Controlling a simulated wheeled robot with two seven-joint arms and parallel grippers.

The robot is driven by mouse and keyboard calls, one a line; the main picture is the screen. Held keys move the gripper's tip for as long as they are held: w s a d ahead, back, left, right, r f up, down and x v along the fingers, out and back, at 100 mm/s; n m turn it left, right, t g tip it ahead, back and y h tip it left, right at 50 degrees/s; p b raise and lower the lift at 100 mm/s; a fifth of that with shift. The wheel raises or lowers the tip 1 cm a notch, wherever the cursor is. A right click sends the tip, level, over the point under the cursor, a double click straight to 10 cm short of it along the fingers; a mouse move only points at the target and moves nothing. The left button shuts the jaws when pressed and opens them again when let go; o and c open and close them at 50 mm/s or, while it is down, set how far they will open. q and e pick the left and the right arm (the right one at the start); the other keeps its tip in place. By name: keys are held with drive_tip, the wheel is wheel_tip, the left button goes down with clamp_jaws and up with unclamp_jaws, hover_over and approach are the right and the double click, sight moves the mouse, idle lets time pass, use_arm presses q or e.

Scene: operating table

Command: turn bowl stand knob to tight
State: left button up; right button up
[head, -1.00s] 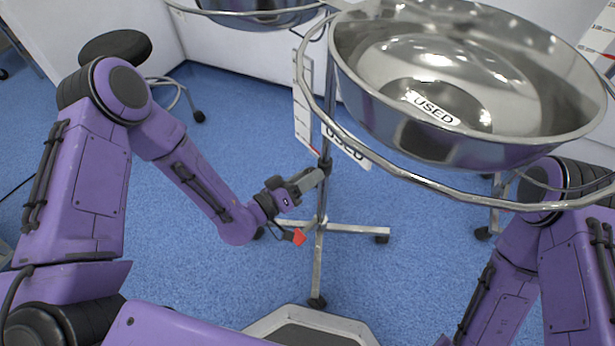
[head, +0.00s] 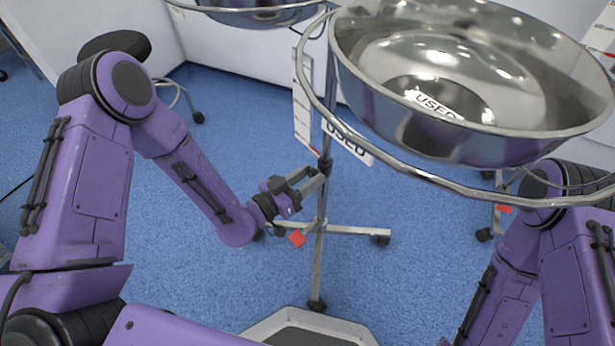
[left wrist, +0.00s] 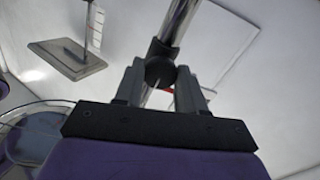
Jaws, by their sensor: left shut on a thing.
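The bowl stand's metal pole (head: 322,210) rises from a wheeled base in the middle of the head view. A black knob on a black collar (head: 325,166) sits partway up the pole. In the left wrist view the round black knob (left wrist: 160,72) is between the two grey fingers. My left gripper (head: 318,176) is at the pole and shut on the knob; it also shows in the left wrist view (left wrist: 160,88). The fingers partly hide the knob in the head view. My right arm shows at the right edge, but its gripper is out of view.
Steel bowls rest in ring holders; the big one (head: 470,80) with a "USED" label fills the upper right, close above the work area. A second bowl (head: 255,12) is at the top. Stand legs (head: 350,229) spread over blue floor (head: 190,290).

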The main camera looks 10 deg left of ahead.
use_arm(q)
drive_tip(key=shift+f, duration=0.1)
drive_tip(key=o, duration=1.1)
drive_tip(key=shift+c, duration=0.2)
drive_tip(key=shift+s, duration=0.1)
drive_tip(key=p+v, duration=0.1)
drive_tip(key=v, duration=0.9)
drive_tip(key=shift+s+a+p, duration=0.2)
drive_tip(key=shift+p, duration=0.2)
